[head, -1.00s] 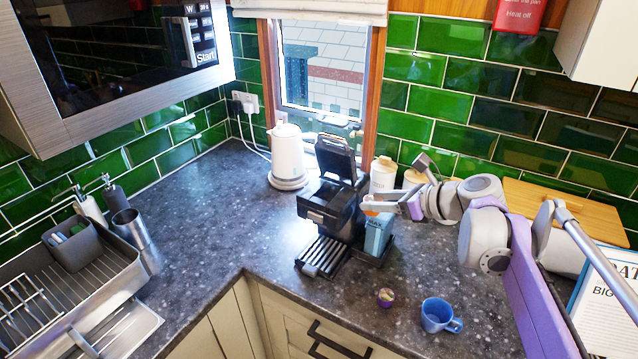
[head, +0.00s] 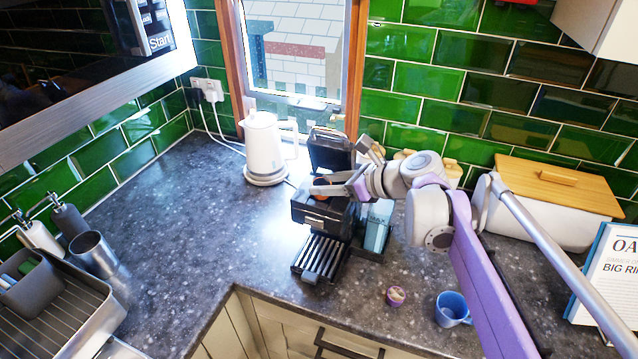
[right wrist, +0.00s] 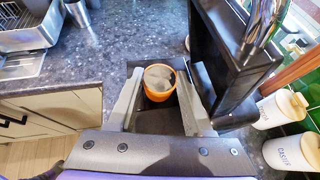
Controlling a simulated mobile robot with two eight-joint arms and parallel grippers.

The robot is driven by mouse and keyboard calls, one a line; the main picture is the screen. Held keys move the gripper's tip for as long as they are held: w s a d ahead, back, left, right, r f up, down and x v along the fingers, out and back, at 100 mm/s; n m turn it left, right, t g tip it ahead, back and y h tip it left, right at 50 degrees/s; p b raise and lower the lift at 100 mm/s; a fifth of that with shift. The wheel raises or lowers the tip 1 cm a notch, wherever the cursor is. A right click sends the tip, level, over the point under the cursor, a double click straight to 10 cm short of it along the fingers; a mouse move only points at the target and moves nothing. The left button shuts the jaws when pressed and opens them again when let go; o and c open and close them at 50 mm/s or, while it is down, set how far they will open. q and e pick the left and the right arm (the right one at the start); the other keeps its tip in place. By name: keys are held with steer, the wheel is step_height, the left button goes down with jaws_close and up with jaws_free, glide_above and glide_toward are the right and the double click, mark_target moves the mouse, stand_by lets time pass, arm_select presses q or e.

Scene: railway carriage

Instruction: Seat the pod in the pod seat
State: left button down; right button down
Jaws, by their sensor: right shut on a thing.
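The orange pod (right wrist: 159,82) is held between the two fingers of my right gripper (right wrist: 160,88) in the right wrist view; its rim and greyish top show. In the head view my right gripper (head: 325,190) is over the top of the black coffee machine (head: 318,214), with a little of the pod showing there. The machine's lid (head: 330,148) stands open behind the gripper. The pod seat is hidden under the gripper and pod, so I cannot tell whether the pod touches it. My left gripper is not in view.
A white kettle (head: 265,150) stands behind left of the machine. A blue water tank (head: 378,225) is at its right, a slatted drip tray (head: 320,258) in front. The counter left of the machine is clear.

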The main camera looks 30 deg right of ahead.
steer(key=shift+w+d+f, duration=0.1)
steer(key=shift+f, duration=0.8)
steer(key=shift+d+r, duration=0.1)
steer(key=shift+d, duration=0.1)
steer(key=shift+s+a+r, duration=0.1)
steer(key=shift+s+r, duration=0.05)
steer(key=shift+s, duration=0.1)
steer(key=c, duration=0.7)
jaws_free()
steer(key=shift+w+a+f, duration=0.1)
steer(key=shift+w+f, duration=0.05)
steer(key=shift+f, duration=0.05)
steer(key=o, duration=0.4)
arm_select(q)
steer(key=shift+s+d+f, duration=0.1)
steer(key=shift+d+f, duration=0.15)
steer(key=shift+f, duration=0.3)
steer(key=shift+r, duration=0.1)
arm_select(e)
steer(key=shift+r, duration=0.15)
